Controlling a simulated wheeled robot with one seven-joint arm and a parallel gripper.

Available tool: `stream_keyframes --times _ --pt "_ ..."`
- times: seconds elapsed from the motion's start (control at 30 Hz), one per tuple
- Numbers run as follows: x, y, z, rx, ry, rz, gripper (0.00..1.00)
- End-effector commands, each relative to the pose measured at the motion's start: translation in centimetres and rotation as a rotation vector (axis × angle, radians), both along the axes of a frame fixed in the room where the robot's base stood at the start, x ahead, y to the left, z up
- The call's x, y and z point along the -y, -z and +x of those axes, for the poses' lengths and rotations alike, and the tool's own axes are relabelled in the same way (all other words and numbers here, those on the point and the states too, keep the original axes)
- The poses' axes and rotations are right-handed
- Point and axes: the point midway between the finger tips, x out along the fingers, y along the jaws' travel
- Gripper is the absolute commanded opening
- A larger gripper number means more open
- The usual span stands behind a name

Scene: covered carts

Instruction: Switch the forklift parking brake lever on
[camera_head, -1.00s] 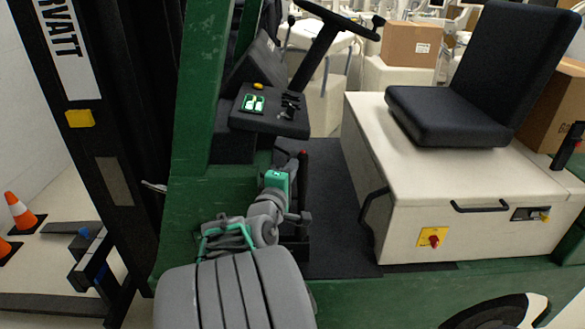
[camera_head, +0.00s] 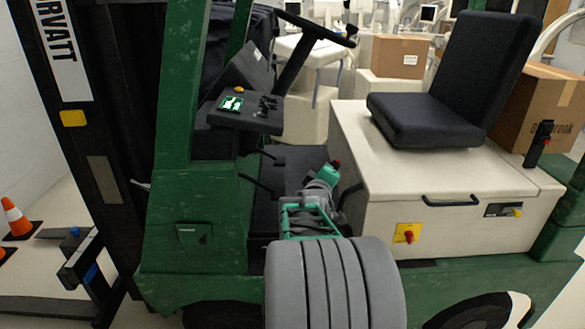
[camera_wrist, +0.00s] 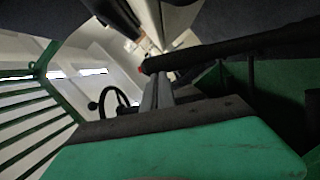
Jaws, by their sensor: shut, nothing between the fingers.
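The parking brake lever looks like a black lever with a red tip (camera_head: 337,163) in the forklift footwell, leaning toward the seat. Most of its shaft is hidden behind my arm in the head view. In the wrist view the black lever (camera_wrist: 215,56) crosses in front of my fingers, its red tip at the left end. My gripper (camera_head: 331,171) is beside the lever, and its fingertips are hard to make out in the head view. In the wrist view the gripper (camera_wrist: 158,90) is shut and empty, with its grey fingers close to the lever; contact is unclear.
The cream seat base (camera_head: 440,215) with a black grab handle (camera_head: 351,194) stands right of my gripper. The dashboard (camera_head: 245,110) and steering wheel (camera_head: 318,28) are to the left and above.

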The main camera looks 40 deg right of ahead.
Motion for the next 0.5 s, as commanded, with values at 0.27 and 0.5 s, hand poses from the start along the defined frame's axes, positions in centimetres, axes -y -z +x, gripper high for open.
stream_keyframes --times 0.27,0.5 --pt "0.62 0.55 -0.46 0.017 0.001 0.023 0.0" --pt "0.86 0.76 -0.79 0.012 0.009 0.024 0.0"
